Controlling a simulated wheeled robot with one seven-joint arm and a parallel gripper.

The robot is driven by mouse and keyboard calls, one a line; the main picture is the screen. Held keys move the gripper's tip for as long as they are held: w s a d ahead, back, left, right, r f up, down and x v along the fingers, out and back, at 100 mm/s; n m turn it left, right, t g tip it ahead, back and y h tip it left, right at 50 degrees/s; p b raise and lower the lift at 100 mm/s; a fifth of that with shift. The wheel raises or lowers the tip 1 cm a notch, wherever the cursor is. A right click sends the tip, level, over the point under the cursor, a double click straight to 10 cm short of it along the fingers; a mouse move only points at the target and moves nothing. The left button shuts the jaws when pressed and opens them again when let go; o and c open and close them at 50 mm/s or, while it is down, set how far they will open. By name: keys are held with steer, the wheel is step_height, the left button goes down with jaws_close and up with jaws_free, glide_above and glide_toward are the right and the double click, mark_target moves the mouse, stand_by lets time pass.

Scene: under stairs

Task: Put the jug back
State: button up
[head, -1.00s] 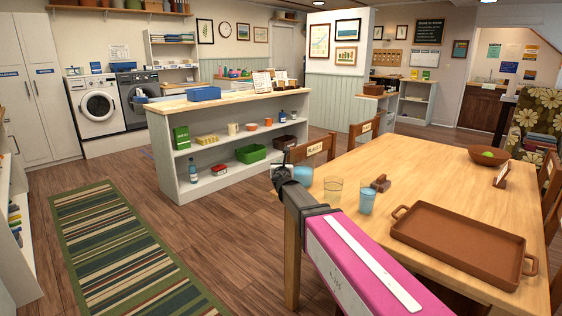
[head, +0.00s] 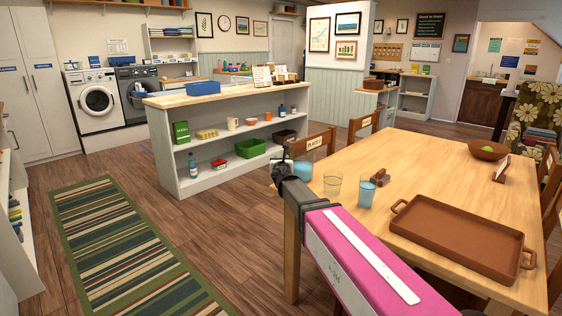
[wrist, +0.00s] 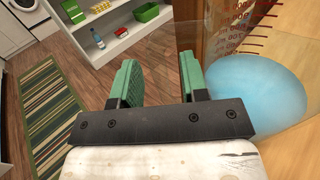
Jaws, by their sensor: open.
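The jug (wrist: 274,38) is clear with red measuring marks and pale blue contents; it fills the right side of the wrist view. In the head view the jug (head: 303,173) shows as a blue patch at the table's near left corner, partly hidden by my gripper (head: 281,168). In the wrist view my gripper (wrist: 160,78) has two green fingers, apart with nothing between them. The jug is to the right of both fingers, not between them. I cannot tell whether they touch.
On the wooden table (head: 400,160) stand a clear glass (head: 332,187), a blue tumbler (head: 366,191), a brown tray (head: 460,240) and a bowl (head: 488,150). A low white shelf unit (head: 230,180) holds several items beyond it. A striped rug (head: 125,245) lies on the floor at left.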

steer(key=s+d, duration=0.1)
steer(key=s, duration=1)
steer(key=shift+s+d, duration=0.2)
